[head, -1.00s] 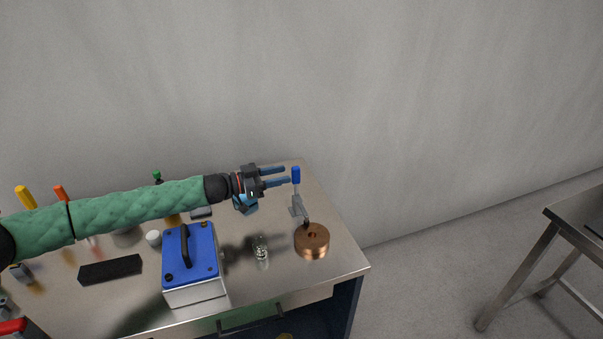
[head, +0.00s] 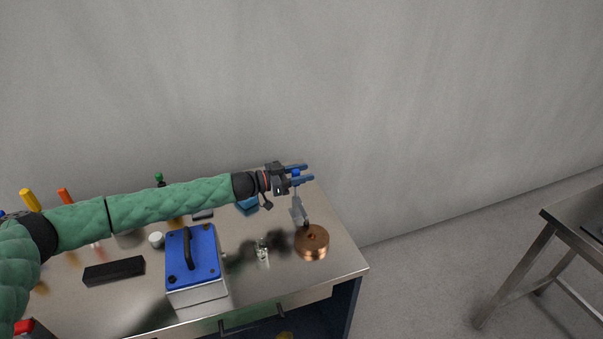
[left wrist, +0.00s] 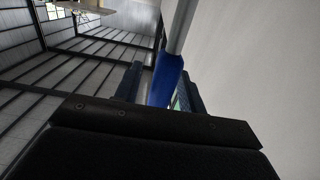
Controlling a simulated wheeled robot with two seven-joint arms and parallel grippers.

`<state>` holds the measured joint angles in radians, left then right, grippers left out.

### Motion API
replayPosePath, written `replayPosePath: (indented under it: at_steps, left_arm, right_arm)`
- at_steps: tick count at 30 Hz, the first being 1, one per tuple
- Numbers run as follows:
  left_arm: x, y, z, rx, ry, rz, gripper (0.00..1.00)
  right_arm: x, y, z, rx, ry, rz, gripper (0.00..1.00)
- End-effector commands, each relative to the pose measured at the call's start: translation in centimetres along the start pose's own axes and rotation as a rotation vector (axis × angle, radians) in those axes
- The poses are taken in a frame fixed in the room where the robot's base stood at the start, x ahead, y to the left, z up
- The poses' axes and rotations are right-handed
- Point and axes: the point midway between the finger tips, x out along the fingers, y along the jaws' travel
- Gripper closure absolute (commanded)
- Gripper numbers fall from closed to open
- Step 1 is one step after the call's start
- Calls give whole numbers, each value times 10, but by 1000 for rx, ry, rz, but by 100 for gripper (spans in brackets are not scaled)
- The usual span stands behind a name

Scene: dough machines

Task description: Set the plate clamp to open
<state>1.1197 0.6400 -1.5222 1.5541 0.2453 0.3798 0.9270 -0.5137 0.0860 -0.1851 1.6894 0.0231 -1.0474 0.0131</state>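The plate clamp (head: 298,211) is a small grey toggle clamp at the table's right end, beside a copper-coloured round block (head: 311,243). Its lever stands upright, with a blue grip (head: 295,174) on top. My left gripper (head: 303,174) reaches in from the left at the height of this grip, with its fingers apart on either side of it. In the left wrist view the blue grip (left wrist: 166,82) stands between the two fingers (left wrist: 160,88), with a gap on the left; contact on the right cannot be told. My right gripper is out of view.
A blue-topped box (head: 193,254) with a black handle stands left of the clamp. A small clear object (head: 262,250) lies between them. A black bar (head: 113,271) and a white cap (head: 157,240) are further left. A plain wall rises behind the table.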

Motion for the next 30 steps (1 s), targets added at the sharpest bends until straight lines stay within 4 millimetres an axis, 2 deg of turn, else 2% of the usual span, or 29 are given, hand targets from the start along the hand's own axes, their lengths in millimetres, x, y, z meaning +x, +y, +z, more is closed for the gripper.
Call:
replayPosePath:
  at_steps: [2,6,8,20,24,30]
  left_arm:
    - [0,0,0,0,0,0,64]
    - [0,0,0,0,0,0,91]
    - [0,0,0,0,0,0,100]
    - [0,-3,-1,-35,0,1,100]
    - [0,-10,-2,-99,0,0,100]
    - [1,-23,-1,-251,-1,0,100]
  right_arm:
    - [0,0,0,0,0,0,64]
    - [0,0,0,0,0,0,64]
    - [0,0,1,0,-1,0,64]
    - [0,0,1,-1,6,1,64]
    - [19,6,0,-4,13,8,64]
    - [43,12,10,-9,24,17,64]
